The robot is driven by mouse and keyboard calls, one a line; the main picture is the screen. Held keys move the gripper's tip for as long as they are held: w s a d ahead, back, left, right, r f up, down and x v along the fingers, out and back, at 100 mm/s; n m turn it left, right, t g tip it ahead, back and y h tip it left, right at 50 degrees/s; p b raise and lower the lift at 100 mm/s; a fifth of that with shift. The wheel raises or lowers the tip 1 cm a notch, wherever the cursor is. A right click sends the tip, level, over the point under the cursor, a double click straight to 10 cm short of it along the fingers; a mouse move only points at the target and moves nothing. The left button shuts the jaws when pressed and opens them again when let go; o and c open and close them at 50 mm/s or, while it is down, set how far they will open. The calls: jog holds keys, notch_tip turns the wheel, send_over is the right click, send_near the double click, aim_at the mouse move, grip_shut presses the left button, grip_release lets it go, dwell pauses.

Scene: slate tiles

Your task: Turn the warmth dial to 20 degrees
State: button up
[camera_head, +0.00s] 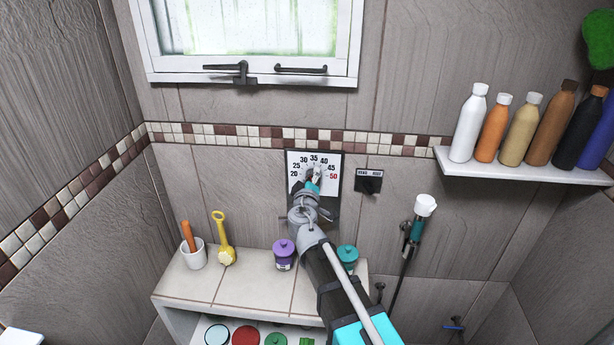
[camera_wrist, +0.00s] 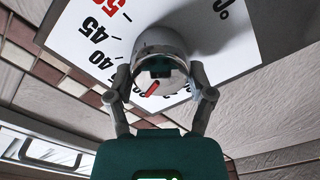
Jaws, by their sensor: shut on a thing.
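The warmth dial's white plate (camera_head: 330,157) is on the tiled wall under the window, with numbers 20 at left to a red 50 at right. My gripper (camera_head: 313,184) is at the dial, covering much of the plate's lower part. In the wrist view, the round whitish dial knob (camera_wrist: 160,42) is between the two grey fingers of my gripper (camera_wrist: 164,92), which are shut on its sides. A red pointer mark (camera_wrist: 153,89) shows on the knob, slanting. Which number it points at I cannot tell; the knob and fingers hide part of the scale.
A small black switch (camera_head: 369,182) is right of the dial. A shelf (camera_head: 500,170) of bottles is farther right, and a shower head (camera_head: 425,204) hangs below it. A tiled ledge (camera_head: 200,285) below holds a purple jar (camera_head: 284,255), a teal jar (camera_head: 347,257) and a white cup (camera_head: 194,257).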

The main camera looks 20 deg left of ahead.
jog(key=shift+o, duration=1)
jog(key=n, duration=0.4)
jog(key=shift+w+d+n, duration=0.3)
jog(key=shift+d, duration=0.1)
jog(key=n, duration=0.4)
jog(key=shift+r+n, duration=0.1)
jog(key=shift+n, duration=0.2)
jog(key=n, duration=0.4)
jog(key=shift+a, duration=0.2)
jog(key=shift+n, duration=0.3)
jog(key=o, duration=0.9)
jog(key=shift+s, duration=0.1)
jog(key=shift+c, duration=0.2)
jog(key=shift+o, duration=0.2)
jog(key=shift+s+d+r, duration=0.1)
jog(key=shift+s, duration=0.05)
